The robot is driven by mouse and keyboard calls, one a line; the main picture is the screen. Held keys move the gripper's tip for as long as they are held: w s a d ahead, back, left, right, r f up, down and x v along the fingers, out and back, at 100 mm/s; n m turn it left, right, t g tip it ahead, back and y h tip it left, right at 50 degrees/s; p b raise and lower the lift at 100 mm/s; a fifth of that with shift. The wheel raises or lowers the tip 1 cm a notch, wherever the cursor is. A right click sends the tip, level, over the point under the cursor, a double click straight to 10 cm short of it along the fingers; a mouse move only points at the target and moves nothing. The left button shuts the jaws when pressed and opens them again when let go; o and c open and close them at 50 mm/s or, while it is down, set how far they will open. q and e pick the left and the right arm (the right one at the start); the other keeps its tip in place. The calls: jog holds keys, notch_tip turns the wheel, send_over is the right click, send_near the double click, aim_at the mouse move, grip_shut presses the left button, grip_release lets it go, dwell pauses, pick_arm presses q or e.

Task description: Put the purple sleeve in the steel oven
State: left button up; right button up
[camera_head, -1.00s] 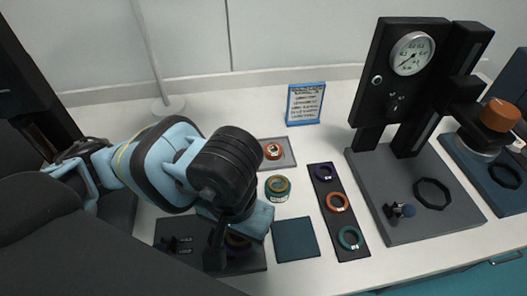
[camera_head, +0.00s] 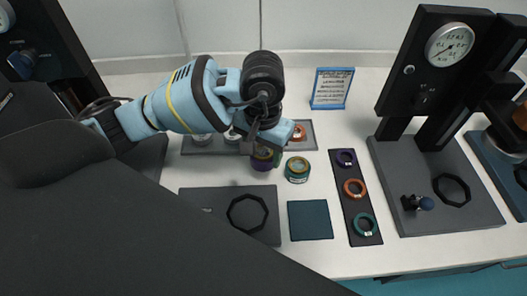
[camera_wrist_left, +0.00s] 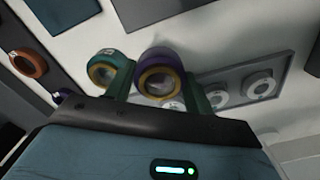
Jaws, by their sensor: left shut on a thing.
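My left gripper (camera_head: 264,146) is shut on the purple sleeve (camera_head: 262,164), which has a gold-coloured inner ring. The gripper holds it above the table, just left of the teal-and-gold sleeve (camera_head: 297,170). In the left wrist view the purple sleeve (camera_wrist_left: 160,72) sits between the green fingers, with the teal sleeve (camera_wrist_left: 102,68) beside it. A black gauge stand (camera_head: 437,65) rises from a grey base plate (camera_head: 467,212) at the right. Another black unit is partly visible at the far left. I cannot tell which is the steel oven. My right gripper is not in view.
A dark plate with a black octagonal ring (camera_head: 247,212) lies in front of the gripper, beside a blue-grey square pad (camera_head: 310,220). A black strip (camera_head: 353,200) holds purple, orange and teal rings. A grey tray (camera_head: 310,133) and a blue-framed sign (camera_head: 331,88) stand behind.

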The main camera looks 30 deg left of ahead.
aim_at(264, 155)
pick_arm(q)
jog(key=shift+w+a, duration=0.25)
jog(key=shift+w, duration=0.25)
jog(key=shift+w+a, duration=0.2)
jog(key=shift+w, duration=0.3)
jog(key=shift+f, duration=2.05)
jog(key=o, duration=0.8)
jog(key=shift+r, duration=3.95)
jog(key=shift+c, duration=0.3)
